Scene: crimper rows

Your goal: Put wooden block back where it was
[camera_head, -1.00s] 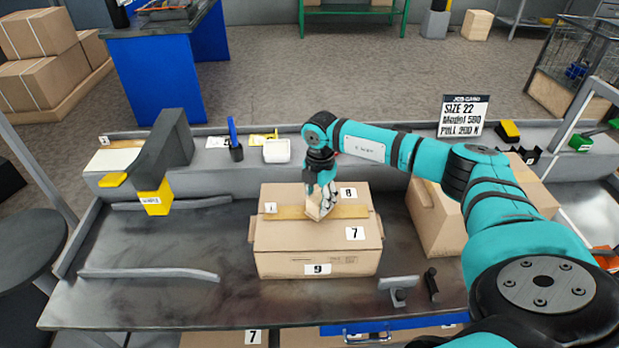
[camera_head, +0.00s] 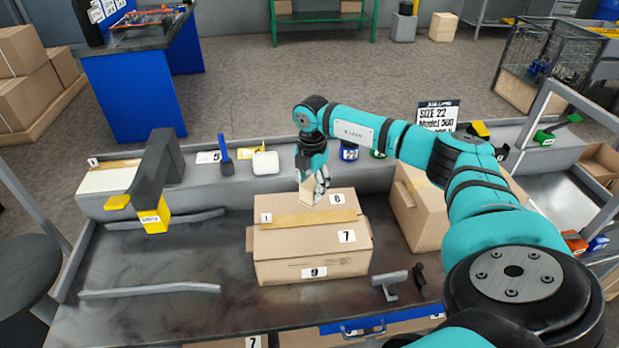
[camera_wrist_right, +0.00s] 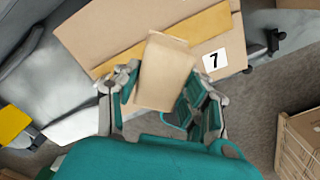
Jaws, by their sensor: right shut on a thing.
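The wooden block (camera_wrist_right: 164,72) is a light tan piece held between the fingers of my right gripper (camera_wrist_right: 168,98), which is shut on it. In the head view the block (camera_head: 308,190) shows as a small pale piece at the fingertips of my right gripper (camera_head: 314,190). They are over the back part of a closed cardboard box (camera_head: 310,268), near its labels 1 and 8. Whether the block touches the box top is hard to tell. My left gripper is not in view.
The box stands on a dark metal workbench (camera_head: 160,318). A second carton (camera_head: 418,215) is to its right. A grey stand with yellow parts (camera_head: 153,214) is at left. A grey bracket (camera_head: 390,284) lies at front right. The bench left of the box is mostly clear.

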